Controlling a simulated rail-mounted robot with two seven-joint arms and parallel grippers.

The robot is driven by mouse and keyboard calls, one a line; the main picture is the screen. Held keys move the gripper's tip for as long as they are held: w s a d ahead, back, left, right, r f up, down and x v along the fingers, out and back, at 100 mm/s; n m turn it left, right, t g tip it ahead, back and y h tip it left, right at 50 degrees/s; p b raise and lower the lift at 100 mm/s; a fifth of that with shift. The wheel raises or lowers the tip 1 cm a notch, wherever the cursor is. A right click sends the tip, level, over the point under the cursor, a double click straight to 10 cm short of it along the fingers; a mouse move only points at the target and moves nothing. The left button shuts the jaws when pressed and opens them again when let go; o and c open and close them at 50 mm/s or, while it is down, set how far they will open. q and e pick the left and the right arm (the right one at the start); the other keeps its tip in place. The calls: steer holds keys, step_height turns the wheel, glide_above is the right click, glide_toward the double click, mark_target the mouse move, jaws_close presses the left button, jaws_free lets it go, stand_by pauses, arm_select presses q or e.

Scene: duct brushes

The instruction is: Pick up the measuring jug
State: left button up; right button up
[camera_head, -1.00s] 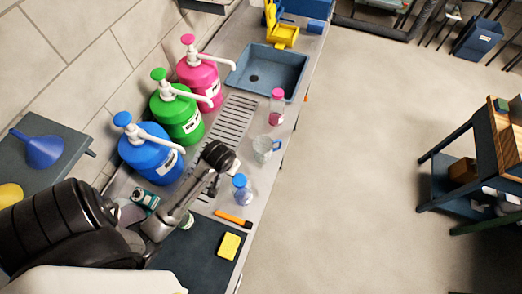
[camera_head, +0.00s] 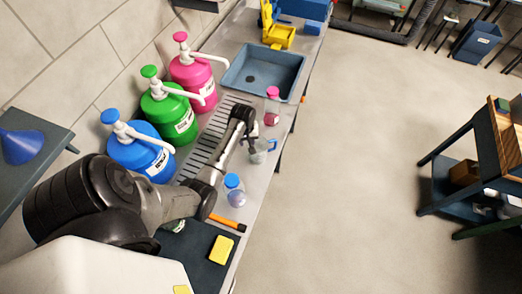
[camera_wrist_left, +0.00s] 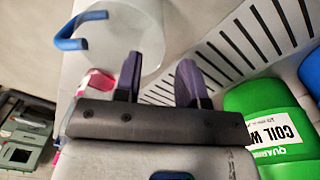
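The measuring jug (camera_head: 262,155) is clear with a blue handle and stands on the steel counter between the pink-capped bottle and the blue-capped bottle. My left gripper (camera_head: 251,145) is right at the jug and partly covers it in the head view. In the left wrist view the jug (camera_wrist_left: 145,30) is just beyond the left gripper's fingertips (camera_wrist_left: 160,78), with its blue handle towards the left. The two fingers are apart with nothing clearly held between them. One fingertip overlaps the jug's outline; I cannot tell whether they touch. My right gripper is not in view.
A pink-capped bottle (camera_head: 272,106) and a blue-capped bottle (camera_head: 234,190) stand close on either side. Blue, green (camera_head: 170,110) and pink pump containers line the wall side. A sink (camera_head: 262,72) lies farther back. A yellow sponge (camera_head: 221,249) and an orange-handled tool (camera_head: 228,223) lie nearer.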

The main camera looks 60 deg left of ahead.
arm_select(q)
steer(key=shift+f, duration=3.25)
steer(key=shift+c, duration=0.5)
jaws_close()
